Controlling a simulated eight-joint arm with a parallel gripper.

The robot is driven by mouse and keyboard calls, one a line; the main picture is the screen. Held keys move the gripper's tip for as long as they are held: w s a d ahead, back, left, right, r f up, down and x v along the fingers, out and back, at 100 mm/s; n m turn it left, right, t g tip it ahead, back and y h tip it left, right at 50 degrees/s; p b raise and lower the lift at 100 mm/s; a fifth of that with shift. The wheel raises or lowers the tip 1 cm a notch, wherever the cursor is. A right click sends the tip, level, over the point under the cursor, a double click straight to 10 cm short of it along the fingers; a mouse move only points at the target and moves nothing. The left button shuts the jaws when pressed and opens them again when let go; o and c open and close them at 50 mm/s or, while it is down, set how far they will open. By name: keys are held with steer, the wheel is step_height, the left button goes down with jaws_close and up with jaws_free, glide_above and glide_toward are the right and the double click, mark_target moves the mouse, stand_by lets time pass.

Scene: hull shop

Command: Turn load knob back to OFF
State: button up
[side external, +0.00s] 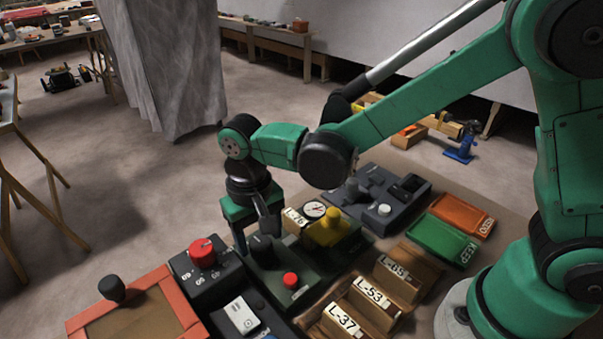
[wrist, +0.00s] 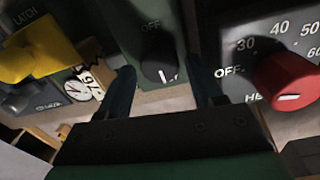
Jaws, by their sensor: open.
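A black knob (side external: 261,247) stands on a dark green box (side external: 283,262), which also carries a red button (side external: 290,281). In the wrist view the black knob (wrist: 157,55) has an OFF mark above it, and its white pointer line is at its lower end, away from that mark. The word LOAD is not legible on it. My gripper (side external: 254,232) points down over this box. In the wrist view my gripper (wrist: 162,68) is open, with one finger on each side of the knob. I see gaps beside the knob; whether a finger touches it I cannot tell.
A red dial knob (side external: 203,252) on a dark box is close on the left. A yellow handle (side external: 329,229) and a gauge (side external: 314,210) are close on the right. Wooden bins (side external: 378,300), green tray (side external: 440,240) and orange tray (side external: 462,214) stand further right.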

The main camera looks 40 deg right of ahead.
steer(key=shift+f, duration=0.9)
jaws_close()
